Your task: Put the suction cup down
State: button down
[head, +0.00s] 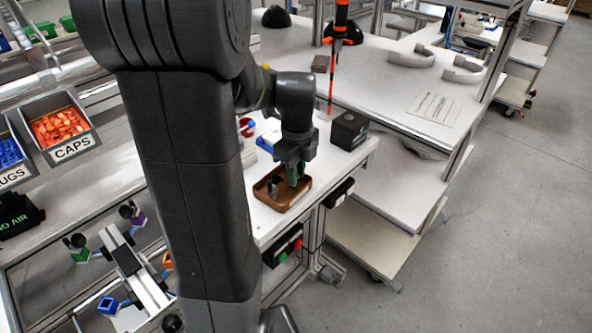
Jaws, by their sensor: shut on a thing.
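My gripper (295,164) points down above a brown tray (287,206) on the front corner of the white bench. It is shut on a small green piece, which looks like the suction cup (293,178). The gripper hides the upper part of this piece. Its lower end reaches down into or just over the tray; I cannot tell whether it touches the tray floor. A small dark item (272,188) is in the left part of the tray.
A black box (349,130) stands on the bench right of my gripper. Blue and red items (246,127) lie to its left. A rack at lower left carries purple (137,218) and green (80,255) pieces with dark cups. An orange CAPS bin (60,127) stands further left.

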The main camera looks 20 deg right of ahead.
jog(key=shift+f, duration=0.2)
jog(key=c, duration=1.6)
grip_release()
jog(key=shift+r, duration=0.1)
notch_tip(320, 180, up, 12)
jog(key=shift+s+r, duration=0.1)
jog(key=shift+r, duration=0.05)
